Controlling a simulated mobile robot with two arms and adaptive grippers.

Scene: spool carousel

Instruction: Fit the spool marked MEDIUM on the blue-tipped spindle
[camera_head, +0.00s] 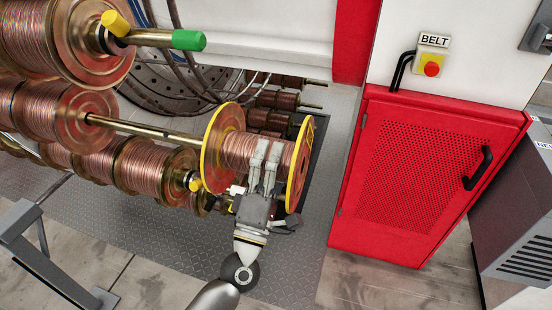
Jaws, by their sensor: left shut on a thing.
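A copper-wire spool with yellow-rimmed flanges (222,150) is in the middle of the head view, its axis lying nearly sideways. My left gripper (265,160) is shut on it, with the fingers over the wound wire between the flanges. No MEDIUM marking can be read. A bare brass spindle (150,129) runs from a spool on the left to the left flange of the held spool. Its tip is hidden there, so I cannot tell its colour or how far it goes in. No blue tip shows. My right gripper is not in view.
A green-tipped spindle (188,40) with a yellow catch sticks out above. Several loaded copper spools (130,165) fill the left, and more (270,120) are behind. A red cabinet (415,165) stands on the right, under a BELT button box (431,64).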

